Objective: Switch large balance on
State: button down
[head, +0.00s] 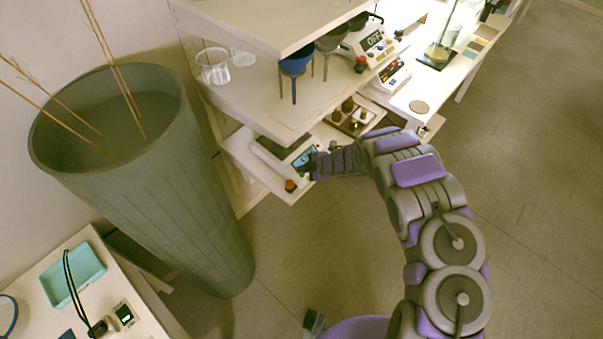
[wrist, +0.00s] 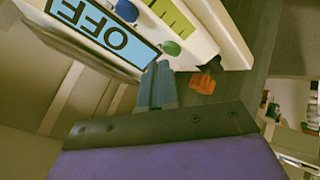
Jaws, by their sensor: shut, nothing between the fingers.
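The large balance (head: 274,150) stands on the lower shelf, partly hidden by my gripper. In the wrist view its light blue display (wrist: 104,32) reads OFF, upside down in the picture. Beside the display are a blue button (wrist: 127,10) and a green button (wrist: 171,47). My gripper (wrist: 158,74) is shut and empty, with its fingertips close to the green button at the balance's front edge. I cannot tell whether they touch it. In the head view my gripper (head: 310,166) is at the balance's front.
A red-orange object (wrist: 203,83) is beside the fingers; it also shows on the shelf corner (head: 290,186). An upper shelf (head: 262,95) overhangs, with a blue stool-like holder (head: 295,63). A wooden tray of small bottles (head: 351,118) is right of the balance. A tall grey-green bin (head: 165,190) stands left.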

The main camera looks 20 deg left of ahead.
aim_at(304, 175)
jog(key=shift+d+f, duration=0.1)
jog(key=shift+f, duration=0.05)
dwell(0.4)
jog(key=shift+s+f, duration=0.1)
jog(key=shift+f, duration=0.15)
jog(key=shift+r, duration=0.5)
dwell(0.4)
notch_tip(304, 175, up, 6)
jog(key=p, duration=0.3)
jog(key=shift+p, duration=0.35)
